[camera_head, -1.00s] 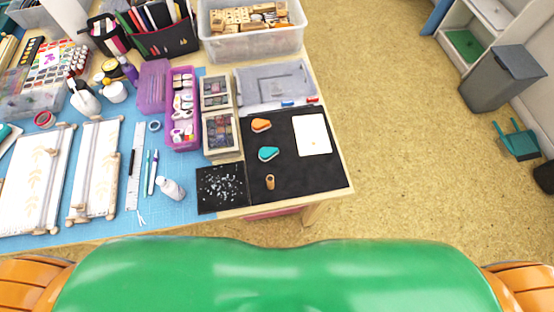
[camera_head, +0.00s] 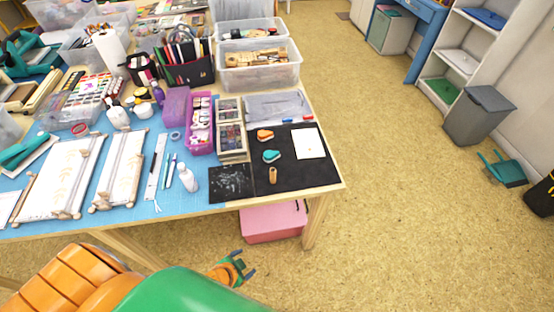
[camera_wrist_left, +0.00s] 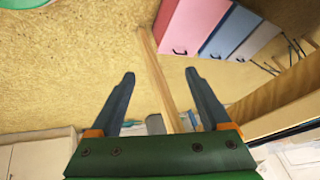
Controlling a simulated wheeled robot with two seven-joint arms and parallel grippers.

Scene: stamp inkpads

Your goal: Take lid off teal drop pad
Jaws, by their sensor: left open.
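The teal drop-shaped pad (camera_head: 271,156) lies on the black mat (camera_head: 318,178) at the table's right end. An orange drop-shaped pad (camera_head: 265,135) lies just behind it. I cannot tell the seam of the teal pad's lid at this size. My left gripper (camera_head: 246,269) is low in front of the table, below the tabletop and well apart from the pads. In the left wrist view its two fingers (camera_wrist_left: 159,88) are spread with nothing between them. My right gripper is not in view.
A white card (camera_head: 308,143) and a small wooden stamp (camera_head: 272,175) lie near the teal pad. A dark speckled sheet (camera_head: 230,183) lies to the left. The table leg (camera_head: 316,222) and a pink box (camera_head: 272,221) stand near my left gripper.

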